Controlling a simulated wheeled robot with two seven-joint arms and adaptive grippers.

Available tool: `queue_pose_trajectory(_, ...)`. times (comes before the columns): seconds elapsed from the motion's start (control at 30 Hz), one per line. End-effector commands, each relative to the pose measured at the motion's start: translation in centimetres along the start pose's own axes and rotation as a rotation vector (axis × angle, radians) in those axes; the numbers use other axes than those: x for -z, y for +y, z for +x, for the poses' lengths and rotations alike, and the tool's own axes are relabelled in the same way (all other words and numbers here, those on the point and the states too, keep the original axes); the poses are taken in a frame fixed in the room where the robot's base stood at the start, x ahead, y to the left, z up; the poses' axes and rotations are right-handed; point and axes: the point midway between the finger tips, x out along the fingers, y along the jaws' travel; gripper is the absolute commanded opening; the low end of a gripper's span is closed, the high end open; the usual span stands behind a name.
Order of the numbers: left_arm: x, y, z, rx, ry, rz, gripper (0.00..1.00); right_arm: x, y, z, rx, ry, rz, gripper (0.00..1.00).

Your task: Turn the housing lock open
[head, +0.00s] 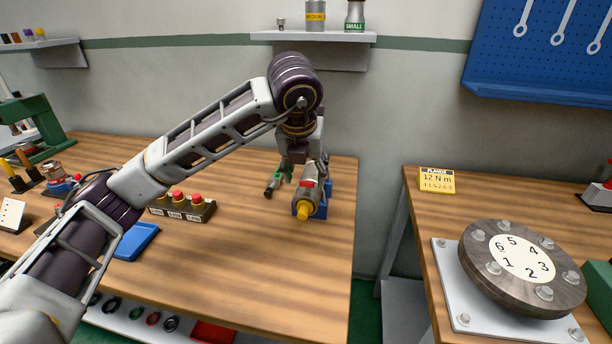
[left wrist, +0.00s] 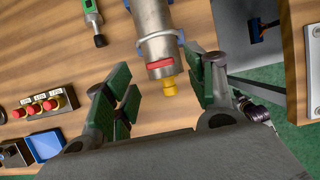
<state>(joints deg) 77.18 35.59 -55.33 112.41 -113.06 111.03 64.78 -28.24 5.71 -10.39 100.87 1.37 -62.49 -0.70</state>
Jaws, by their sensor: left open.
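The housing is a grey metal cylinder (head: 311,194) with a red band and a yellow knob (head: 305,210) at its near end. It lies in a blue vise (head: 328,188) near the right edge of the left bench. In the left wrist view the housing (left wrist: 154,28) is at top centre, with its red band (left wrist: 160,63) and the yellow knob (left wrist: 169,86) below. My left gripper (head: 304,167) is over the housing, its green-padded fingers apart. In the left wrist view the fingers (left wrist: 157,75) stand either side of the knob, with no contact visible. My right gripper is not seen.
A green-and-black tool (head: 273,185) lies just left of the housing. A button box (head: 182,209) and a blue tray (head: 136,241) are further left. A gap separates the left bench from the right one, which holds a round bolted flange (head: 522,266) and a yellow sign (head: 436,181).

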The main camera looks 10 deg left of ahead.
Motion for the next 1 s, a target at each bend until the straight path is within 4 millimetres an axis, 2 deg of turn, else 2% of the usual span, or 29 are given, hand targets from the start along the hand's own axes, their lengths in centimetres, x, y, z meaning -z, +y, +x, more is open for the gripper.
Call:
queue_pose_trajectory(0.2,-0.1,0.0,-3.3,0.002,-0.003,0.000,0.55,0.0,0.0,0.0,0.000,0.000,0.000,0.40)
queue_pose_trajectory(0.47,-0.1,0.0,-6.0,0.001,-0.003,-0.001,0.55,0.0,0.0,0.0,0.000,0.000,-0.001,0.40)
queue_pose_trajectory(0.73,-0.1,0.0,-7.8,0.000,-0.002,0.000,0.55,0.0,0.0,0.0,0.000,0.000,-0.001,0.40)
queue_pose_trajectory(1.0,0.0,0.0,-8.7,0.000,0.000,-0.002,0.55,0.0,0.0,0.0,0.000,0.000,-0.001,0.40)
